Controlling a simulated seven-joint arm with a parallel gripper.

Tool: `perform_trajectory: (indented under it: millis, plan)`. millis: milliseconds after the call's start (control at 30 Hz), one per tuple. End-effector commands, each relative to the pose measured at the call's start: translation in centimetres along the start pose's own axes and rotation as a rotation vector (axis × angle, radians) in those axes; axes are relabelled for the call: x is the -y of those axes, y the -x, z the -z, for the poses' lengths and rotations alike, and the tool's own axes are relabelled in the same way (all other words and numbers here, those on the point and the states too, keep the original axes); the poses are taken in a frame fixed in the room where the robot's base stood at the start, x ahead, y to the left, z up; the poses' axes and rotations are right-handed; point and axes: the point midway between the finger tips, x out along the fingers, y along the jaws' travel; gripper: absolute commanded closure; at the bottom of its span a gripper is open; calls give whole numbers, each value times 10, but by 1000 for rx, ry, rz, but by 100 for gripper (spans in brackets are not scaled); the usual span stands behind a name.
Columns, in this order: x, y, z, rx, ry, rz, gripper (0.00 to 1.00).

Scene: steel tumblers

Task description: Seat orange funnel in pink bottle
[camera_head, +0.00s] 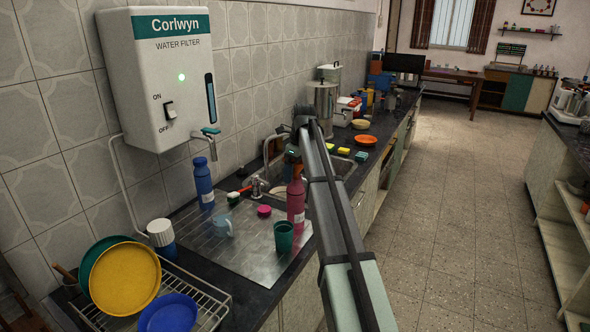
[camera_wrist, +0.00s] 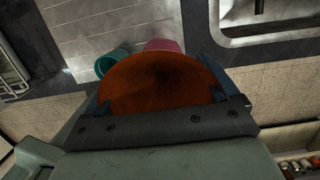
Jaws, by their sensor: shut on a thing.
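My gripper (camera_wrist: 160,101) is shut on the orange funnel (camera_wrist: 158,82), whose wide mouth fills the middle of the wrist view. The pink bottle (camera_head: 296,203) stands upright on the steel drainboard in the head view. In the wrist view a bit of the pink bottle (camera_wrist: 162,45) shows past the funnel's far edge; the rest is hidden. In the head view my gripper (camera_head: 293,154) is close above the bottle's top, mostly behind my arm. The funnel's spout is hidden, so I cannot tell whether it touches the bottle.
A green tumbler (camera_head: 284,236) stands just in front of the bottle. The sink (camera_head: 338,166) is behind. An orange bowl (camera_head: 366,141) sits farther along the counter.

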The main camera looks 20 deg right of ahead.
Motion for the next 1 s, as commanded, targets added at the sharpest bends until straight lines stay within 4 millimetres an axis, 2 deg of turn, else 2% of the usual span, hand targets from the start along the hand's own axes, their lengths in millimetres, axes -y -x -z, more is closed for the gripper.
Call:
perform_trajectory:
  millis: [1000]
  plan:
    - [0,-17,3,0,0,0,41]
